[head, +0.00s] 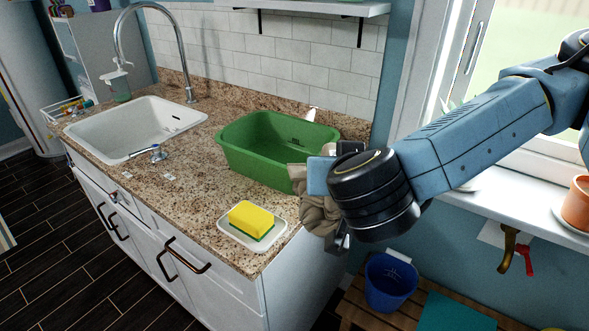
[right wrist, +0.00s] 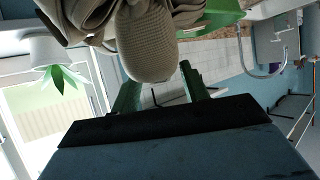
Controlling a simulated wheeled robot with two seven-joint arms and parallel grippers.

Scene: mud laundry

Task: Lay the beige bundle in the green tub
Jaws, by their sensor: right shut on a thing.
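The green tub (head: 262,150) stands on the granite counter, right of the sink, and looks empty where I can see inside. The beige bundle (head: 318,212) is a folded, crumpled cloth at the tub's right front corner, partly hidden behind my right gripper (head: 318,185). My right gripper is shut on it. In the right wrist view the bundle (right wrist: 145,45) fills the top middle, between green-looking fingers (right wrist: 160,92), with a bit of the green tub (right wrist: 222,14) behind it. My left gripper is in neither view.
A yellow and green sponge (head: 250,220) lies on a white dish (head: 270,240) at the counter's front right. The white sink (head: 135,128) with its tall faucet (head: 150,35) is at left. A blue bucket (head: 390,283) stands below at right, and a window sill is at far right.

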